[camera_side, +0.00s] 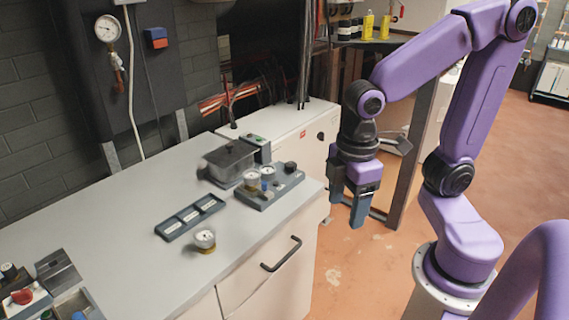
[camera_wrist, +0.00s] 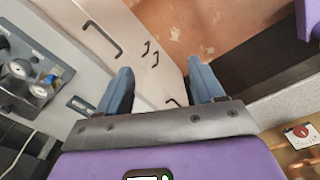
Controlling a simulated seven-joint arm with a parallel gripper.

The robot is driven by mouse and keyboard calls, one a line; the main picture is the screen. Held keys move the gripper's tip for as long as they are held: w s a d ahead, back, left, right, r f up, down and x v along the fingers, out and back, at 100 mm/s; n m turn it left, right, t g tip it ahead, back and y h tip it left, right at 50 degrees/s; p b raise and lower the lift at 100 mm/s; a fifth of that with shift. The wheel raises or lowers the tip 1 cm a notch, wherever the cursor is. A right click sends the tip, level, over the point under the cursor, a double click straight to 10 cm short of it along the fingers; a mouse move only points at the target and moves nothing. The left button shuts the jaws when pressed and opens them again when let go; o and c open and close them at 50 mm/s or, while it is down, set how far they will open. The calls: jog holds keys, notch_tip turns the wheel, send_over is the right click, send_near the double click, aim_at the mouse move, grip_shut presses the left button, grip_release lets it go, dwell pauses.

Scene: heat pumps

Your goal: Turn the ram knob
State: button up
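A dark grey unit (camera_side: 270,188) with gauges and knobs sits near the right end of the grey worktop in the side view. It carries a black knob (camera_side: 291,166), a blue knob (camera_side: 266,171) and a round gauge (camera_side: 251,180). I cannot tell which knob is the ram knob. The unit (camera_wrist: 30,85) also shows at the left edge of the wrist view. My gripper (camera_side: 349,206) hangs pointing down beyond the worktop's right edge, apart from the unit. In the wrist view my gripper (camera_wrist: 161,68) has its two blue-grey fingers spread with nothing between them.
A slotted, labelled tray (camera_side: 190,217) and a loose gauge (camera_side: 205,240) lie left of the unit. A dark box (camera_side: 229,161) stands behind it. Another device with a red knob (camera_side: 22,296) is at the lower left. A cabinet handle (camera_side: 282,254) juts out below the worktop.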

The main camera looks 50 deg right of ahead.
jog(key=w+r, duration=0.2)
jog(key=w, duration=0.9)
jog(key=m, duration=0.1)
send_over(291, 164)
notch_tip(291, 164, down, 18)
jog(key=shift+w+d+r, duration=0.1)
jog(key=shift+w+r, duration=0.05)
jog(key=shift+r, duration=0.1)
jog(key=c, duration=1.1)
